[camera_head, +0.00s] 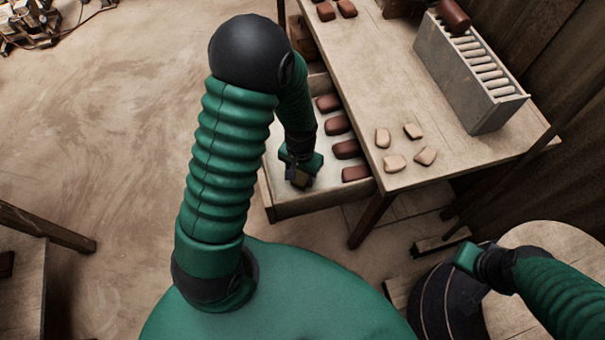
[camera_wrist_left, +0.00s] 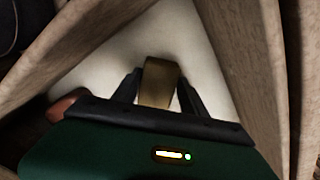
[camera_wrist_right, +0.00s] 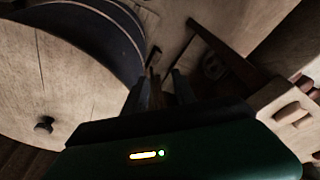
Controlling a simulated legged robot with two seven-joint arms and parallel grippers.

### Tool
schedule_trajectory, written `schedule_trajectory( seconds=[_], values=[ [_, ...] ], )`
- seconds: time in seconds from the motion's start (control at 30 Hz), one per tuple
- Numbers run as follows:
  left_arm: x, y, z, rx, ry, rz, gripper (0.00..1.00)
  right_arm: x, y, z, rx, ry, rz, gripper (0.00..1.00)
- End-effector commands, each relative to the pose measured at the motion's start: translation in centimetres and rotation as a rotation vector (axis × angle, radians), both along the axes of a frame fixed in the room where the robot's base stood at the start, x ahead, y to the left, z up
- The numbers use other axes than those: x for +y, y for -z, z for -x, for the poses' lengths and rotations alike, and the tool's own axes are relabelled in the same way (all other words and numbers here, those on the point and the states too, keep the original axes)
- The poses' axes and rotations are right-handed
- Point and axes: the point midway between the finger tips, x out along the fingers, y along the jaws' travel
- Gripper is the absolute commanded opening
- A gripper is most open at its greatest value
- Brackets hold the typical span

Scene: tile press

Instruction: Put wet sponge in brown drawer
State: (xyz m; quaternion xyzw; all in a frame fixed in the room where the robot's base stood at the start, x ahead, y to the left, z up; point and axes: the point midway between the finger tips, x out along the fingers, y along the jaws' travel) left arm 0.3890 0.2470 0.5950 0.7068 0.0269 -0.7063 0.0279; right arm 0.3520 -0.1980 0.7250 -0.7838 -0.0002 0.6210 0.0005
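The sponge (camera_wrist_left: 160,82) is a small tan-brown block between the fingers of my left gripper (camera_wrist_left: 160,88). The fingertips lie close along both its sides and appear to grip it. In the head view, my left gripper (camera_head: 300,178) points down into the front end of the pulled-out drawer (camera_head: 313,203), with the sponge partly hidden under it. The drawer has wooden walls and a pale floor. I cannot tell whether the sponge touches that floor. My right gripper (camera_head: 466,258) is empty, its fingers (camera_wrist_right: 160,92) apart, over the lower right area away from the drawer.
Several dark red-brown blocks (camera_head: 337,125) line the drawer's right side. The table (camera_head: 450,150) above holds several pale pieces (camera_head: 396,162) and a grey rack (camera_head: 460,80) with a roller (camera_head: 454,17). A round wooden-topped stand (camera_head: 545,240) is at lower right. Open floor lies left.

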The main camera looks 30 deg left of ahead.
Motion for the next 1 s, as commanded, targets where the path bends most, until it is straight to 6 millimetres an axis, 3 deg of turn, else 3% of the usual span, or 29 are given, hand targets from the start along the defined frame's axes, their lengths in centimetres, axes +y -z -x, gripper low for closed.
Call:
schedule_trajectory(
  seconds=[0.1, 0.53, 1.0],
  values=[
    [-0.1, -0.1, 0.0, 0.000, -0.001, -0.003, 0.66, 0.0, 0.0, 0.0, 0.000, -0.001, 0.000, 0.32],
    [-0.1, -0.7, 0.0, -0.002, -0.001, -0.004, 0.66, 0.0, -0.3, 0.0, 0.000, 0.000, 0.000, 0.32],
    [-0.2, -11.3, -0.1, -0.003, 0.000, -0.004, 0.66, 0.0, -4.5, 0.0, 0.000, 0.000, 0.000, 0.32]
  ],
)
